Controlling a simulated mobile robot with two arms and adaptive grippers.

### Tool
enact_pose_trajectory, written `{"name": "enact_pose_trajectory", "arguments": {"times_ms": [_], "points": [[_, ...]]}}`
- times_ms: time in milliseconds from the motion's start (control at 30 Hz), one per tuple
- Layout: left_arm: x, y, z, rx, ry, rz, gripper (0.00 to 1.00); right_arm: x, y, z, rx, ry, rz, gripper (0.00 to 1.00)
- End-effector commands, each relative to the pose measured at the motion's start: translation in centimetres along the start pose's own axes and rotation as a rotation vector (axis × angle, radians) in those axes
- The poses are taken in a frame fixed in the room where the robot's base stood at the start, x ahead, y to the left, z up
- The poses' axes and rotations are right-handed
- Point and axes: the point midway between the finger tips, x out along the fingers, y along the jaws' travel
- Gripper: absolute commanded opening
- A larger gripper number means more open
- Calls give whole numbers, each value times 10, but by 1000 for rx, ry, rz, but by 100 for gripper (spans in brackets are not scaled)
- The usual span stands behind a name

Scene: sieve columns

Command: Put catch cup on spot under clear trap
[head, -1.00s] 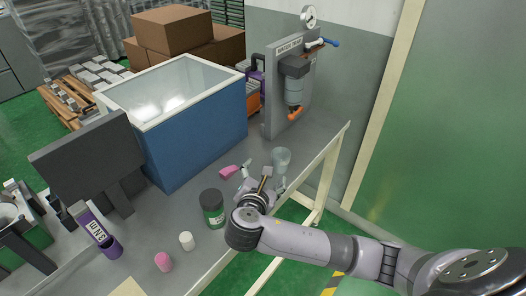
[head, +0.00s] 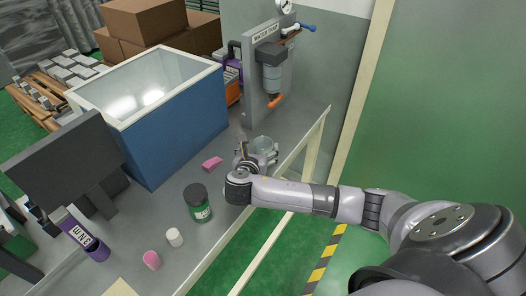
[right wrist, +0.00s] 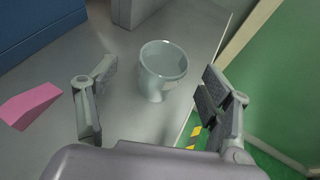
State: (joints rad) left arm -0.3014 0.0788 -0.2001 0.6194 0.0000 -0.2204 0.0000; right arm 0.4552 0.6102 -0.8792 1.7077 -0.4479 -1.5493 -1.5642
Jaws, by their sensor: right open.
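The catch cup, a clear glass-like cup (head: 264,144), stands upright on the grey bench near its front edge. It also shows in the right wrist view (right wrist: 160,72), ahead of and between my fingers. My right gripper (head: 256,156) is open at the cup's near side, and its fingers (right wrist: 158,88) are apart with a gap on both sides of the cup. The water trap (head: 271,78) is on a grey upright panel behind the cup, with a clear bowl and an orange lever at its bottom. The spot under it is not clearly visible. My left gripper is out of view.
A pink block (head: 212,163) lies left of the gripper, also in the right wrist view (right wrist: 30,104). A dark green-labelled jar (head: 198,203), a white cap (head: 174,237) and a pink piece (head: 151,260) stand nearer. A blue bin (head: 175,135) blocks the left.

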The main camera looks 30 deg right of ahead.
Motion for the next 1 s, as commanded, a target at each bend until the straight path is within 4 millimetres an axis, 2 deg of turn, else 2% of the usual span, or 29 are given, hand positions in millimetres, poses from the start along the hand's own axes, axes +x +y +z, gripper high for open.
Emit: {"name": "enact_pose_trajectory", "arguments": {"times_ms": [167, 400, 500, 767, 1000], "points": [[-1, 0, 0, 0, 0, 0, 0, 11, -1, 1, -1, -1, -2, 74], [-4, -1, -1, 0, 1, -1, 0, 46, -6, 0, -1, -1, -3, 74], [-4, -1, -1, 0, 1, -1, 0, 55, -6, 0, 0, -1, -2, 74], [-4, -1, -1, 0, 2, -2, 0, 58, -5, 0, 1, 0, 0, 74], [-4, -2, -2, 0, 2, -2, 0, 57, -5, 0, 0, 0, 0, 58]]}}
